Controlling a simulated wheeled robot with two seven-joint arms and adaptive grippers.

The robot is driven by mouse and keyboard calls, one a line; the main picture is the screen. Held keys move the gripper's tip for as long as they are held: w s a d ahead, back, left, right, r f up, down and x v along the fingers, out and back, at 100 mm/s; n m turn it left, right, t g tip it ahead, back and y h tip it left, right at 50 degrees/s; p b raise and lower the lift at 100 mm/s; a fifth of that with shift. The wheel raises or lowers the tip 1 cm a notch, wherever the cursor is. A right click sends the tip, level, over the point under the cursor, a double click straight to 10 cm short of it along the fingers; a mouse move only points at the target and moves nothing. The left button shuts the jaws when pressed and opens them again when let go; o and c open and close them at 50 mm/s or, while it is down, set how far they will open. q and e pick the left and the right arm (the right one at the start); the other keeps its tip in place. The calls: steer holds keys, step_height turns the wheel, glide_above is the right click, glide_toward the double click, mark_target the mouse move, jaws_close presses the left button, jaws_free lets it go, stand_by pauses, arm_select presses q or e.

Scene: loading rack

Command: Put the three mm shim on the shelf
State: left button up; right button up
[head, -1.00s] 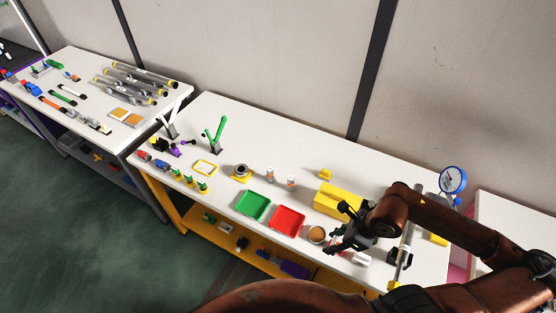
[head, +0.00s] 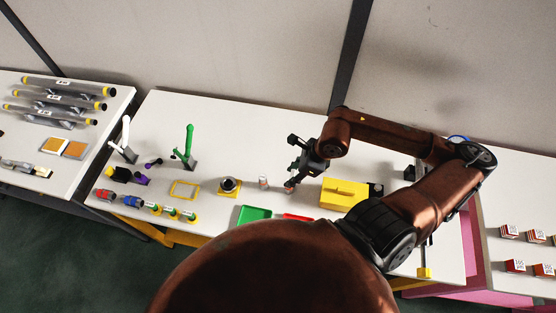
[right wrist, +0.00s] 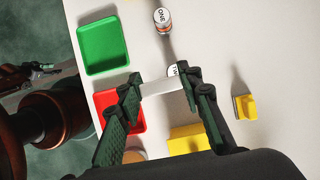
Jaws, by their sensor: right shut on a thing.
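My right gripper (head: 303,163) is over the middle of the white table, just above a small can. In the right wrist view its two fingers (right wrist: 158,86) are shut on a pale, flat piece (right wrist: 160,87) that spans between the fingertips. I see no marking on this piece, so I cannot tell if it is the three mm shim. A can marked "ONE" (right wrist: 162,20) stands past the fingertips. A second labelled can (right wrist: 172,70) is partly hidden behind the right fingertip. My left gripper does not show. I cannot tell which shelf the task means.
A green tray (right wrist: 102,45) and a red tray (right wrist: 107,99) lie near the table's front edge. A yellow block (head: 343,193) stands right of the gripper. A green stand (head: 188,146) and a ring part (head: 229,186) are left. Red boxes (head: 515,267) sit on the right-hand table.

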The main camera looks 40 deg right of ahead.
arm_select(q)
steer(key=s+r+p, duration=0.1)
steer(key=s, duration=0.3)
arm_select(e)
steer(key=w+d+f, duration=0.2)
steer(key=w+f, duration=0.1)
steer(key=w+d+f+p, duration=0.1)
steer(key=w+d+f, duration=0.1)
steer(key=w+f, duration=0.1)
steer(key=w+d+f+p, duration=0.1)
steer(key=w+d+f, duration=0.1)
steer(key=w+f, duration=0.2)
steer(key=shift+f, duration=1.1)
steer(key=o, duration=0.7)
steer(key=shift+f, duration=0.1)
steer(key=shift+c, duration=0.2)
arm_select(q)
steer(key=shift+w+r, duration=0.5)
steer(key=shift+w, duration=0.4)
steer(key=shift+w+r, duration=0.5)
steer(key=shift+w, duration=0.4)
arm_select(e)
steer(key=o, duration=0.5)
steer(key=shift+c, duration=0.2)
